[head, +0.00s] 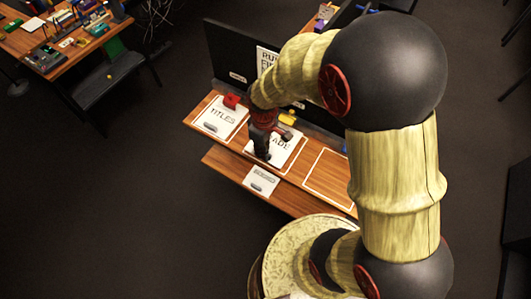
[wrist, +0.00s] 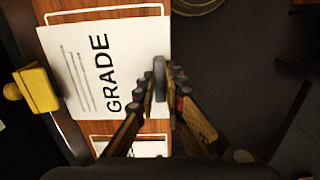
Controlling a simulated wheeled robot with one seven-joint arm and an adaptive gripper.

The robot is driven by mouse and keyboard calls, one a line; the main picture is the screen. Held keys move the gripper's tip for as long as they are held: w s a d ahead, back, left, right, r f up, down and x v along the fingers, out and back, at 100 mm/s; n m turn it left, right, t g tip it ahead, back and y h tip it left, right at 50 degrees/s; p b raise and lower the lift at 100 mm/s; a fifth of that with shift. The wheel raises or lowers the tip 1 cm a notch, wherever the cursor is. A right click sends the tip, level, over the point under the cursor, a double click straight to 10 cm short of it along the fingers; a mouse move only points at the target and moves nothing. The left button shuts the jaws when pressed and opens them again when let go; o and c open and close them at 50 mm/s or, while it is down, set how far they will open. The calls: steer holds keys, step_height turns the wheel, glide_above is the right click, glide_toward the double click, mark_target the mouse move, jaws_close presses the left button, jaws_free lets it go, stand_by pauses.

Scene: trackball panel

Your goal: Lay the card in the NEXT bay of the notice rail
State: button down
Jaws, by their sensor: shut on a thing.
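The white GRADE card (head: 289,151) is at the middle outlined bay of the wooden notice rail (head: 240,145). In the wrist view the card (wrist: 75,65) covers most of a white outline and looks slightly turned against it; I cannot tell whether it rests on the wood. My gripper (wrist: 161,88) is shut on the card's grey grip (wrist: 160,70) at its front edge. In the head view my gripper (head: 262,155) hides the card's left part. No NEXT label is readable.
The TITLES card (head: 219,118) lies in the left bay, with a red block (head: 231,100) behind it. A yellow block (wrist: 38,88) stands behind the GRADE card. The right outlined bay (head: 330,175) is empty. A small card (head: 262,179) lies on the lower ledge. A dark panel (head: 228,55) stands behind.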

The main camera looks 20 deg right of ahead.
steer(key=shift+w+d, duration=0.35)
steer(key=shift+d, duration=0.15)
steer(key=shift+a+f, duration=0.1)
steer(key=shift+f, duration=1.65)
steer(key=shift+f, duration=0.15)
steer(key=c, duration=1.9)
jaws_free()
